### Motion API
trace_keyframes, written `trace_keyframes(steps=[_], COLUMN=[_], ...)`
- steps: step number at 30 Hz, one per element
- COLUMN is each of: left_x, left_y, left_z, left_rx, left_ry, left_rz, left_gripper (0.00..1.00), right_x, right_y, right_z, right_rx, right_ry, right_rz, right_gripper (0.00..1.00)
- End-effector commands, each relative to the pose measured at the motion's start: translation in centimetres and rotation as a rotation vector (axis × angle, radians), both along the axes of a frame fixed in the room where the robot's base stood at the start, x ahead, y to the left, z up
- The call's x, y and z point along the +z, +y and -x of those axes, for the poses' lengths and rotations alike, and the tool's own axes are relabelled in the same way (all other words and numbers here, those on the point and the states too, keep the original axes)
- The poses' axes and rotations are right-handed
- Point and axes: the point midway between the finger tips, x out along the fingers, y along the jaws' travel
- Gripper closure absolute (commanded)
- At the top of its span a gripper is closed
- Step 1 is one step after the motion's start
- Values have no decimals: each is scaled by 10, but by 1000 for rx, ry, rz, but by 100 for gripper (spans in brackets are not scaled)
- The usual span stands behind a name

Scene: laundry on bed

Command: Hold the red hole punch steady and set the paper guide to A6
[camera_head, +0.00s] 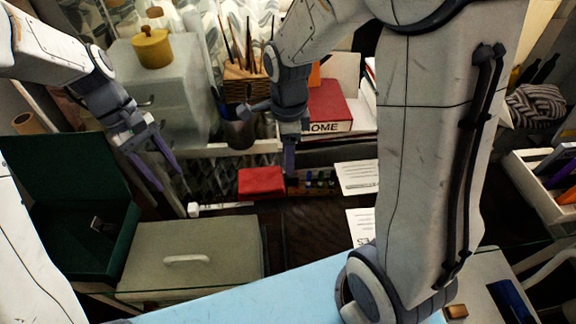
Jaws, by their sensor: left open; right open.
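A red block-shaped object (262,181), which looks like the hole punch, lies on the dark surface in the middle. A thin white bar (222,207) with a thicker left end lies just in front of it; I cannot tell whether it is the paper guide, and no A6 mark is readable. My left gripper (168,181) is open and empty, pointing down to the left of the red object. My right gripper (290,165) is above and just right of the red object, pointing down. Its fingers overlap in this view, and no held object shows.
A grey lidded box (190,258) and an open green box (65,235) stand at the front left. Small coloured items (320,180) and white papers (357,178) lie right of the red object. A red book (328,107) and a pencil basket (243,85) are behind. My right arm hides much of the right side.

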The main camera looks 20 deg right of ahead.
Motion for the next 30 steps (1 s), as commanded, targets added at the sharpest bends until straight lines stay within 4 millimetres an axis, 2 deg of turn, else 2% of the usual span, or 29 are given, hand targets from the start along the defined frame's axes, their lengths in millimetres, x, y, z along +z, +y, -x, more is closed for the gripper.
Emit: trace_keyframes(steps=[1, 6, 12, 17, 24, 25, 27, 30], left_x=[0, 0, 0, 0, 0, 0, 0, 0], left_y=[0, 0, 0, 0, 0, 0, 0, 0], left_z=[0, 0, 0, 0, 0, 0, 0, 0], left_rx=[0, 0, 0, 0, 0, 0, 0, 0], left_ry=[0, 0, 0, 0, 0, 0, 0, 0], left_rz=[0, 0, 0, 0, 0, 0, 0, 0], left_gripper=[50, 50, 50, 50, 50, 50, 50, 50], right_x=[-11, -41, -66, -73, -74, -74, -74, -74], right_y=[0, 0, 0, 1, 1, 1, 1, 1], right_z=[1, 1, 1, 0, 0, 0, 0, 0], right_rx=[1, 2, 3, 4, 4, 4, 4, 4], right_ry=[7, 6, 3, 1, 0, 0, 0, 0], right_rz=[1, 1, 0, 0, 0, 0, 0, 0], right_gripper=[38, 38, 38, 38, 38, 41, 68, 100])
